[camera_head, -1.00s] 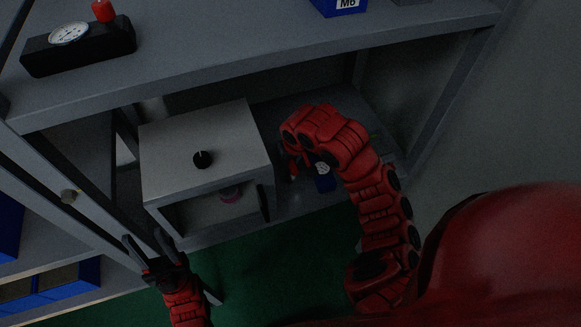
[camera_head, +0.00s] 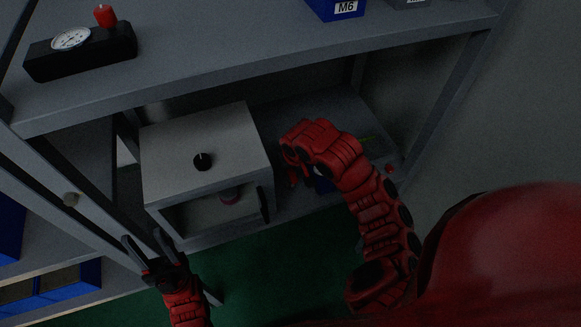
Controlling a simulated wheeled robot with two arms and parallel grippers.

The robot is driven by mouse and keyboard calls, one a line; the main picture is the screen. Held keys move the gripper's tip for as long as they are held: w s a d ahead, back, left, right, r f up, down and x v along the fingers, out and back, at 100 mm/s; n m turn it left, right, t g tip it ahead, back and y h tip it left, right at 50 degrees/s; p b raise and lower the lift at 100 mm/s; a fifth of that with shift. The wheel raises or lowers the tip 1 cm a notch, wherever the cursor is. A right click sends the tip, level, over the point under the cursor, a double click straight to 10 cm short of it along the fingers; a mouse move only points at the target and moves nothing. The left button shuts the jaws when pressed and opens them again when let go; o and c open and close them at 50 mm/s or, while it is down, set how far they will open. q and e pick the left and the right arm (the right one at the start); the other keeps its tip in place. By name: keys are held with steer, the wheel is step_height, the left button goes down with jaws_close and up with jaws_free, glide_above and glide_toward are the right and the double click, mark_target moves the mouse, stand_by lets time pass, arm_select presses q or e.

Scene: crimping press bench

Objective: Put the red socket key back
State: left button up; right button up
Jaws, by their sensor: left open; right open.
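I cannot identify the red socket key for certain. A red cylindrical piece (camera_head: 105,15) stands upright at the end of the black gauge block (camera_head: 80,50) on the upper shelf. A small red bit (camera_head: 390,169) shows on the lower shelf, right of my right arm, too small to name. My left gripper (camera_head: 142,240) is open and empty, at the front left corner of the grey box. My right gripper (camera_head: 292,174) is at the box's right side, over the lower shelf. Its fingers are mostly hidden by its own wrist, and I see nothing held.
The upper shelf (camera_head: 260,50) overhangs. A blue M6 bin (camera_head: 335,8) sits on it.

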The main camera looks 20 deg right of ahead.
steer(key=shift+r, duration=0.15)
steer(key=shift+r, duration=0.25)
steer(key=p+v, duration=0.1)
steer(key=v, duration=1)
steer(key=shift+p, duration=0.35)
steer(key=shift+s+r, duration=0.1)
steer(key=shift+s, duration=0.15)
